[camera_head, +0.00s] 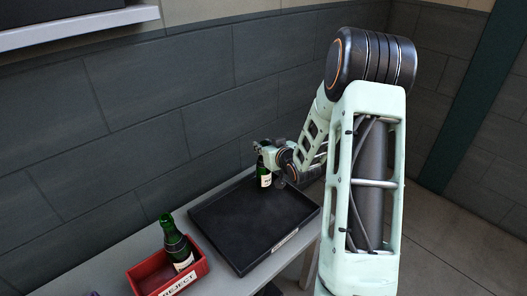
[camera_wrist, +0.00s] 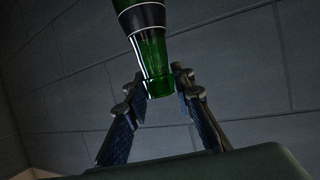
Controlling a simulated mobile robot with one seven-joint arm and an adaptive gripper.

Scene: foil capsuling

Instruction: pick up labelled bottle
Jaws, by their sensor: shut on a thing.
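A dark green bottle with a pale label (camera_head: 265,181) is upright at the far side of the black tray. My gripper (camera_head: 268,150) is at its upper part, with the arm reaching in from the right. In the wrist view the green glass bottle (camera_wrist: 153,52) has a dark band with white edges. My gripper (camera_wrist: 158,84) is shut on it, one finger on each side. The bottle's base is small in the head view, and I cannot tell whether it touches the tray.
The black tray (camera_head: 240,225) lies on a grey table (camera_head: 105,262) and is otherwise empty. A red box marked REJECT (camera_head: 142,276) stands to its left, holding another labelled green bottle (camera_head: 176,243). A grey block wall (camera_head: 130,110) rises behind the table.

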